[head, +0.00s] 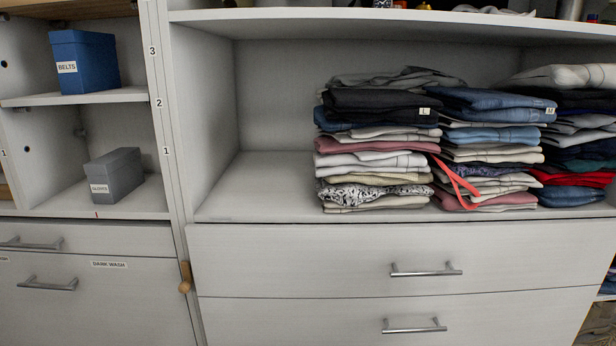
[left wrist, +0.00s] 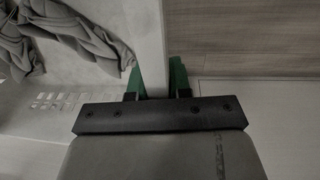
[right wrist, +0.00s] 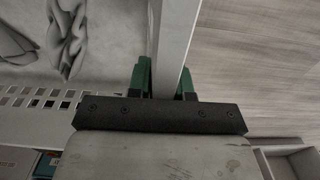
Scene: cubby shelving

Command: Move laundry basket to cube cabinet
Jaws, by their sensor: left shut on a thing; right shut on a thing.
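The laundry basket is pale, with rows of slots in its wall. Its rim (left wrist: 149,35) runs between the green fingers of my left gripper (left wrist: 157,78), which is shut on it. My right gripper (right wrist: 165,78) is shut on another stretch of the rim (right wrist: 172,35). Crumpled grey cloth lies inside the basket, left of the rim in both wrist views. The basket and both grippers are out of the head view. A white cabinet with open compartments (head: 157,120) fills the head view, its left dividers numbered 1, 2 and 3.
Stacks of folded clothes (head: 378,160) fill the right part of the wide compartment; its left floor (head: 255,190) is bare. A blue box (head: 90,65) and a grey box (head: 118,175) sit in left cubbies. Handled drawers (head: 400,255) are below. Wood-look flooring (right wrist: 260,50) shows beside the basket.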

